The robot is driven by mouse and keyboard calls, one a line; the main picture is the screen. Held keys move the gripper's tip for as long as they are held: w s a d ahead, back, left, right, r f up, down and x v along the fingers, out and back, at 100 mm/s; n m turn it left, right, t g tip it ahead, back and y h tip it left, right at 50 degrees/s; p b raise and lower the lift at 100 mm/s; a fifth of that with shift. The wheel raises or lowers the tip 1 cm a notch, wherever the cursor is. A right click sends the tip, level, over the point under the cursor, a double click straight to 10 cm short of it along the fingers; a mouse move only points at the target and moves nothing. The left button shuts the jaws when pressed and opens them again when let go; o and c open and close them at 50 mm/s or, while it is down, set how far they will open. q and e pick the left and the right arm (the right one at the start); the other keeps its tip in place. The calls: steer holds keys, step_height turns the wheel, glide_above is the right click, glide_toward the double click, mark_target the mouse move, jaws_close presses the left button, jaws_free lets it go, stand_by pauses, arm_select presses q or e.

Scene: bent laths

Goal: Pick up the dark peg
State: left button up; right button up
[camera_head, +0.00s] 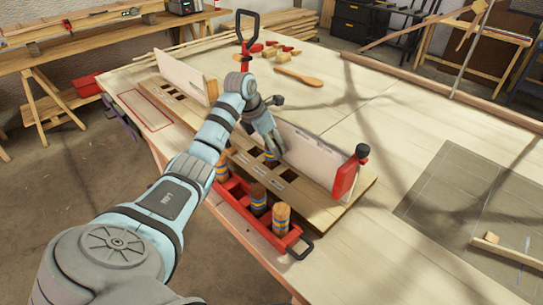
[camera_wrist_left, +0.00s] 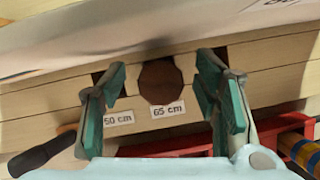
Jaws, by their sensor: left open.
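In the left wrist view, a dark brown, many-sided round face (camera_wrist_left: 160,82) looks like the end of the dark peg. It sits in the wooden slotted board (camera_wrist_left: 60,100) just above the "65 cm" label (camera_wrist_left: 167,110). My left gripper (camera_wrist_left: 161,92) is open, with one finger on each side of this face and a gap on both sides. In the head view, my left gripper (camera_head: 270,151) reaches down over the slotted board (camera_head: 300,203), beside the upright pale lath (camera_head: 310,158). The arm and fingers largely hide the peg there. My right gripper is not in view.
A red rack (camera_head: 262,229) with several blue-banded wooden pegs (camera_head: 281,217) stands along the board's near side. A red clamp (camera_head: 346,178) is at its right end, another clamp (camera_head: 247,30) at the far end. A wooden mallet-like tool (camera_head: 299,76) lies behind. The table's right is mostly clear.

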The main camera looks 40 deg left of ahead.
arm_select(q)
jaws_close()
steer(key=shift+r, duration=0.1)
